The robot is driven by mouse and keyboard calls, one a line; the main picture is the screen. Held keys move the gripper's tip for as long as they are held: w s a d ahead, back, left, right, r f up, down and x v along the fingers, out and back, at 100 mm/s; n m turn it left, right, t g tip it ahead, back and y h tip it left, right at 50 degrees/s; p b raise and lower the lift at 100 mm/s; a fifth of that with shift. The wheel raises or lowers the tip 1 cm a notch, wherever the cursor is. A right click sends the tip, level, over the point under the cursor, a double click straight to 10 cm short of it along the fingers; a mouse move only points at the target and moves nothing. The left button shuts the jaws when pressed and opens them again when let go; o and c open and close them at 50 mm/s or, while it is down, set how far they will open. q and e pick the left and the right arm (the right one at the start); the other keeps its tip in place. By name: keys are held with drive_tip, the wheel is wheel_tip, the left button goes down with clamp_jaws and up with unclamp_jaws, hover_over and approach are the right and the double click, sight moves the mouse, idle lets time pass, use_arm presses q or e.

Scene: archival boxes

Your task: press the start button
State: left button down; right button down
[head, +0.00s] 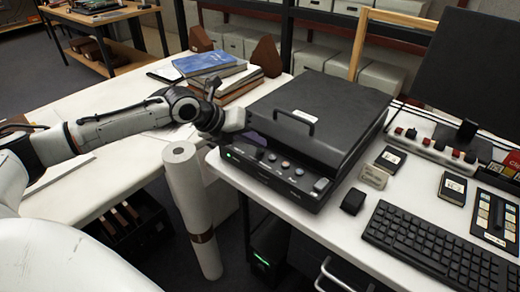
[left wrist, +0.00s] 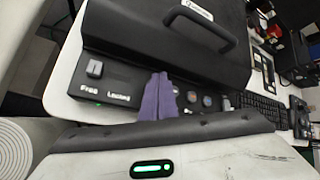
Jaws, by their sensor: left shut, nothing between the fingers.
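A black machine with a handled lid (head: 318,120) stands on the white desk; its lid is down. Its front panel (head: 268,172) carries a green light, a slide switch and several small round buttons (head: 285,164). Their labels are too small to tell which is the start button. In the left wrist view the switch (left wrist: 94,69) is marked Free and Locked, and the buttons (left wrist: 207,100) show right of the fingers. My left gripper (head: 255,138) is shut and empty, over the panel's left part. Its purple fingers (left wrist: 157,97) hide part of the panel; I cannot tell whether they touch it.
A paper roll (head: 190,200) stands upright at the desk's left edge. Books (head: 208,64) lie on the left table. A keyboard (head: 440,245), a small black box (head: 353,201) and a power strip (head: 432,148) lie right of the machine. The lid handle (head: 290,118) rises near the gripper.

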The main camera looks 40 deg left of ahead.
sight(256, 155)
use_arm(q)
drive_tip(key=shift+f, duration=0.6)
idle(0.5)
drive_tip(key=shift+r+p, duration=0.95)
drive_tip(key=shift+p, duration=0.05)
wheel_tip(256, 155, up, 5)
drive_tip(key=p, duration=0.5)
idle(0.4)
